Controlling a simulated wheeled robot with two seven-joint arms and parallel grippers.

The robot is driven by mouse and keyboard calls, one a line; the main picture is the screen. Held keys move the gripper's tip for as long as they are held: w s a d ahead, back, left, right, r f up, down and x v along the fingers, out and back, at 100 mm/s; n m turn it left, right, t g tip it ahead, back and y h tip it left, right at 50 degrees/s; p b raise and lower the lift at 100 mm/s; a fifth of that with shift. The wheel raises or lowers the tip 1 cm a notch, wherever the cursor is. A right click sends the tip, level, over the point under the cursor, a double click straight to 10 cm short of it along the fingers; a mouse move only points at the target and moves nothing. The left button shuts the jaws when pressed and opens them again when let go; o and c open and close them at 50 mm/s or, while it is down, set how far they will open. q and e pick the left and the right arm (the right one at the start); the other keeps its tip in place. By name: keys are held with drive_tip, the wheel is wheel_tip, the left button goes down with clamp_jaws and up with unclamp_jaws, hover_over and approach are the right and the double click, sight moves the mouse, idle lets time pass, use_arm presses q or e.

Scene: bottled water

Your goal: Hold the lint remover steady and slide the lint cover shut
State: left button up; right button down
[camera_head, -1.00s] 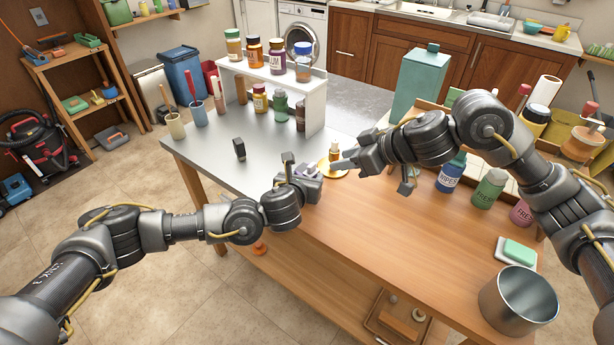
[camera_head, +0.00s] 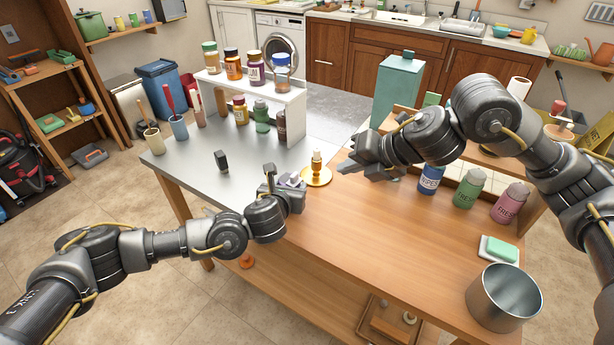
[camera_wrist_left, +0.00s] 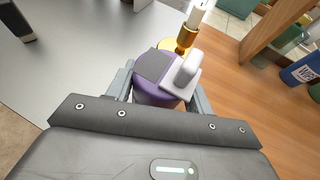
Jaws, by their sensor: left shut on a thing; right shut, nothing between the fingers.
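The lint remover (camera_wrist_left: 157,92) is a purple, rounded body with a grey patch on top and a white raised piece, which looks like the lint cover (camera_wrist_left: 184,76), at its right side. In the head view the lint remover (camera_head: 292,180) is small and mostly hidden by the gripper. My right gripper (camera_head: 345,168) is shut and empty, to the right of the lint remover and apart from it.
A brass candlestick with a white candle (camera_head: 317,170) stands just behind the lint remover, between both grippers. A small dark block (camera_head: 222,161) stands to the left. A white shelf with bottles (camera_head: 293,105) is behind. A metal pot (camera_head: 504,298) sits at the front right.

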drive_tip(key=n, duration=0.8)
drive_tip(key=s+n, duration=0.1)
drive_tip(key=n, duration=0.2)
drive_tip(key=shift+f+n, duration=0.3)
drive_tip(key=shift+n, duration=0.1)
approach(296, 181)
wheel_tip(296, 181, down, 4)
drive_tip(key=shift+w+a, duration=1.1)
drive_tip(key=shift+a, duration=0.05)
drive_tip(key=shift+w+a, duration=0.4)
